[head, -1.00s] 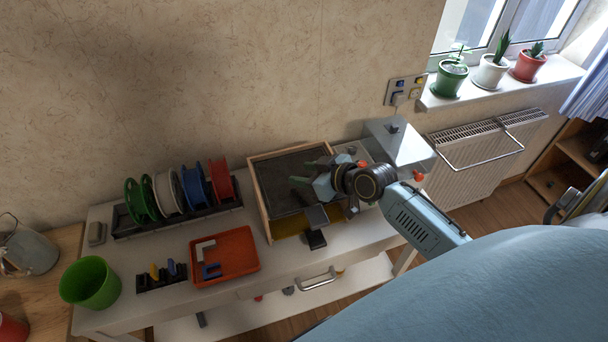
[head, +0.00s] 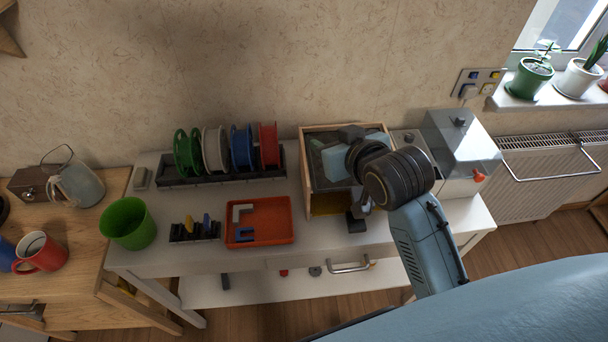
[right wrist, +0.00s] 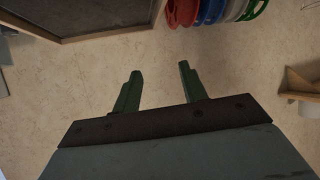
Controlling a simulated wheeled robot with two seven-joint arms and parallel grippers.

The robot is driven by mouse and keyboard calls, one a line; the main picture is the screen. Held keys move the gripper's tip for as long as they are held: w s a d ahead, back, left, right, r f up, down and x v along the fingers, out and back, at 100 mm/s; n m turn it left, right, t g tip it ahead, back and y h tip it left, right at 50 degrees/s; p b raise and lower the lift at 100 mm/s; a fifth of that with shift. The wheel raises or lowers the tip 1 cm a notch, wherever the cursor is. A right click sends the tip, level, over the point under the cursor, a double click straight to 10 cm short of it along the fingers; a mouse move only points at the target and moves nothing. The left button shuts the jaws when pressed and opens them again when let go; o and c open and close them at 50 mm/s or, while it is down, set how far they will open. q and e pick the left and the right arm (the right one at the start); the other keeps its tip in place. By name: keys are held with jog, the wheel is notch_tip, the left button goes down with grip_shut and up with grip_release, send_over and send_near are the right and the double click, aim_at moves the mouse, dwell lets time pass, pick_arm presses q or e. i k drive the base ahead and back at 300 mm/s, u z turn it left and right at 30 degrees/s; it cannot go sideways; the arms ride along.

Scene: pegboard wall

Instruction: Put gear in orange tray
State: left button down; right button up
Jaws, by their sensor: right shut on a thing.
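The orange tray (head: 285,238) lies on the white bench, with a white angled piece (head: 241,212) and a blue piece (head: 243,234) in it. My right gripper (head: 320,154) is over the wooden-framed box, right of the tray, and partly hidden by its own wrist. In the right wrist view its two green fingers (right wrist: 160,78) stand apart, with the wall showing between them. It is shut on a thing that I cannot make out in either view. I cannot clearly pick out a gear in the gripper. My left gripper is not in view.
Coloured spools (head: 240,148) stand in a rack behind the tray. A green cup (head: 128,224) and a black holder (head: 194,232) are left of it. The wooden-framed box (head: 303,160) and a grey metal box (head: 458,140) are to the right.

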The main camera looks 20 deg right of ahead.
aim_at(272, 222)
jog(key=z, duration=2.85)
jog(key=k, duration=1.5)
jog(key=u, duration=1.65)
jog(key=i, duration=0.5)
jog(key=u, duration=0.1)
